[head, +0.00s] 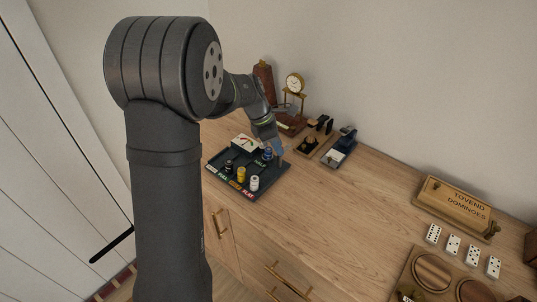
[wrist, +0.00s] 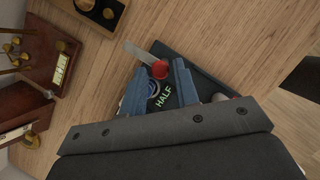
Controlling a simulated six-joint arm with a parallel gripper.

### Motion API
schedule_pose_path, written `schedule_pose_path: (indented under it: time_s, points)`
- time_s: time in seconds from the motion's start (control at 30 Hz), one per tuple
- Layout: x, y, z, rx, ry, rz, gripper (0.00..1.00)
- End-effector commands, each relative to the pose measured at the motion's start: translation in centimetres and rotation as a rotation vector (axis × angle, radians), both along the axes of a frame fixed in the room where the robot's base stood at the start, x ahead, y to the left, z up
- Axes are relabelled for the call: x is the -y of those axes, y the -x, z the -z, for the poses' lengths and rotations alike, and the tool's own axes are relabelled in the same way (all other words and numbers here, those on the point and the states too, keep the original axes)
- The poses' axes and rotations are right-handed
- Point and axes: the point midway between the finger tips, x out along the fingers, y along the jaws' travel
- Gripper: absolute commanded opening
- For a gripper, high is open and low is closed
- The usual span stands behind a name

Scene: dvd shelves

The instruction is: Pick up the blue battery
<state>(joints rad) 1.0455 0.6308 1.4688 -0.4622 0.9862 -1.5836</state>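The blue battery (head: 267,154) stands upright on a dark tray (head: 230,189), near its "HALF" label. My gripper (head: 274,154) is low over that back-right part of the tray, right by the blue battery. In the wrist view my gripper (wrist: 160,82) has its two blue fingers apart. A round battery top (wrist: 153,89) shows between them, nearer the left finger; its sides are mostly hidden. Contact with the fingers cannot be made out.
A yellow battery (head: 241,174), a white battery (head: 254,183) and a dark one (head: 228,167) stand on the tray. A meter (head: 246,142) is at its back. A red knob (wrist: 160,70) is close to the fingers.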

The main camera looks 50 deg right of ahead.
Motion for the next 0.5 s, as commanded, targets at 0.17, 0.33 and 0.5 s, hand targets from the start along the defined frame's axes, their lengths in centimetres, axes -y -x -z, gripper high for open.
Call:
schedule_pose_path:
  time_s: [0.17,0.33,0.5]
  points:
    - [0.0,0.0,0.0,0.000,0.000,0.000,0.29]
    - [0.1,0.0,-0.3,0.020,0.007,0.050,0.29]
    - [0.4,-0.1,-1.5,0.100,0.032,0.273,0.29]
